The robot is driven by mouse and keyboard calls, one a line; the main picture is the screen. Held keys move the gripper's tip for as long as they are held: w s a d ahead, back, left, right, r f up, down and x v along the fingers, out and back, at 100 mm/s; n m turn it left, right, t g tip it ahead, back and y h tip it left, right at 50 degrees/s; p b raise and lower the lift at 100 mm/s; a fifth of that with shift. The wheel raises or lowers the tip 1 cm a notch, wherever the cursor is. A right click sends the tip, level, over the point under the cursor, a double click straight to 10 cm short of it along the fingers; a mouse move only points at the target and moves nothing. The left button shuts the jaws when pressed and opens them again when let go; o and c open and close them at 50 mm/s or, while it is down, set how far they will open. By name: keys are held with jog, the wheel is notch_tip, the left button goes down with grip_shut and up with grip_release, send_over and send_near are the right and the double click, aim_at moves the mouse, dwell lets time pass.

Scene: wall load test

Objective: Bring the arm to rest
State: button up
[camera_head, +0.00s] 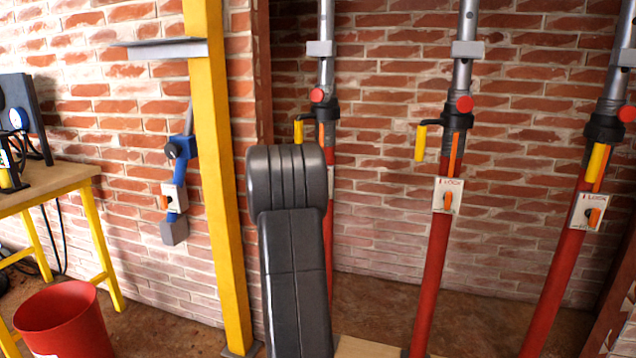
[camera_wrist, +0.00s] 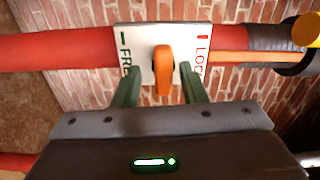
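My arm (camera_head: 292,240) stands folded in the middle of the head view, dark grey. It hides my gripper there. In the wrist view my gripper (camera_wrist: 158,75) has two green fingers standing apart, with nothing held. Beyond and between them is an orange lever (camera_wrist: 163,70) on a white plate (camera_wrist: 140,40) marked FREE on the left and LOCK on the right. The lever lies between the two words. Whether a finger touches the plate or lever cannot be told. The plate sits on a red prop tube (camera_wrist: 65,48).
Steel-and-red props stand before the brick wall: left (camera_head: 327,75), middle (camera_head: 431,265), right (camera_head: 556,285). The middle and right ones show lock plates. A yellow post (camera_head: 216,170) stands left of my arm. A red bucket (camera_head: 65,320) and yellow-legged workbench (camera_head: 50,188) are at far left.

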jog(key=shift+s+a+r+n+p, duration=0.1)
jog(key=shift+r+n+p, duration=0.1)
jog(key=shift+n+p, duration=1.25)
jog(key=shift+r+n+p, duration=0.15)
jog(key=shift+n+p, duration=0.65)
jog(key=shift+n, duration=1.15)
